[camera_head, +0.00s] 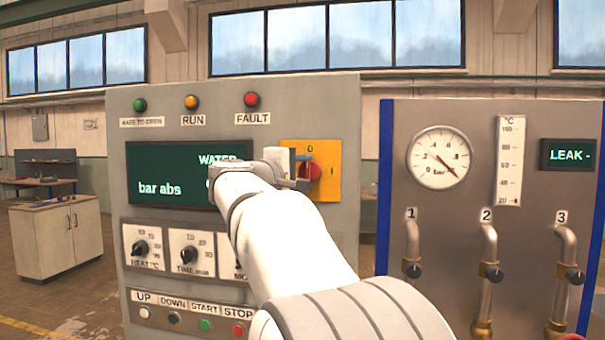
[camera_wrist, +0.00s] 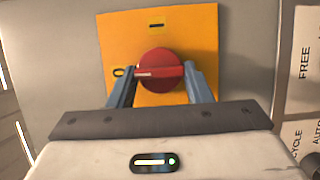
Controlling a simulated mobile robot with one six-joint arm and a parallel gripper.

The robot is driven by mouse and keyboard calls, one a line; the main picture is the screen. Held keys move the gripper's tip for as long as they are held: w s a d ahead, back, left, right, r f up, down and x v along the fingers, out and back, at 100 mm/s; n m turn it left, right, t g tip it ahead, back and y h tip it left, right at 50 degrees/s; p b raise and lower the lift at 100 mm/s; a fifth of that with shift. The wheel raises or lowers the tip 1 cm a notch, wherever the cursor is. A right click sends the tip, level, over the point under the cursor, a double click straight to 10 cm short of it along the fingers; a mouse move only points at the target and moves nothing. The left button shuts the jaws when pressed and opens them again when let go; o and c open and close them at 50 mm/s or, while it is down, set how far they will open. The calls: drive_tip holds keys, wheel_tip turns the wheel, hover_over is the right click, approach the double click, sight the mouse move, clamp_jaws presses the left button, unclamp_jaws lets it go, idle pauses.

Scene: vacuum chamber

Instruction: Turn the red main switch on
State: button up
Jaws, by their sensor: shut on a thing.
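The red main switch (camera_head: 314,171) is a round red knob on a yellow plate (camera_head: 325,149) at the upper right of the grey panel. In the wrist view the red knob (camera_wrist: 160,58) has a raised handle bar with a white mark. The mark points left at the "0"; the dash-like "I" mark is at the top of the plate. My gripper (camera_head: 301,172) is at the knob and partly hides it in the head view. In the wrist view my gripper (camera_wrist: 161,74) has its two fingers at opposite ends of the bar, shut on it.
The grey panel carries a dark display (camera_head: 160,170), lamps, dials and a row of buttons (camera_head: 205,324). A second panel with a gauge (camera_head: 440,157) and several pipes stands to the right. A workbench (camera_head: 57,238) is at the left. My arm covers part of the panel.

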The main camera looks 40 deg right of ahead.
drive_tip(key=shift+c, duration=0.2)
drive_tip(key=m+y+b, duration=0.1)
drive_tip(key=m+b, duration=0.1)
drive_tip(key=m, duration=0.1)
drive_tip(key=shift+y, duration=0.3)
drive_tip(key=m+y, duration=0.1)
drive_tip(key=m, duration=0.1)
drive_tip(key=m+b, duration=0.1)
drive_tip(key=m, duration=0.1)
drive_tip(key=shift+s+d+r+y+b, duration=0.1)
drive_tip(key=shift+s+r+y+b, duration=0.1)
drive_tip(key=shift+y+b, duration=0.15)
drive_tip(key=m+t+y, duration=0.1)
drive_tip(key=m, duration=0.2)
drive_tip(key=shift+d+r+y+b, duration=0.1)
drive_tip(key=shift+d+y+b, duration=0.05)
drive_tip(key=shift+y+b, duration=0.25)
drive_tip(key=m+t+y, duration=0.1)
drive_tip(key=m+t+y+b, duration=0.1)
drive_tip(key=m, duration=0.1)
drive_tip(key=shift+s+d, duration=0.1)
drive_tip(key=shift+s, duration=0.05)
drive_tip(key=shift+m, duration=0.3)
drive_tip(key=o, duration=1)
drive_tip(key=shift+r, duration=0.1)
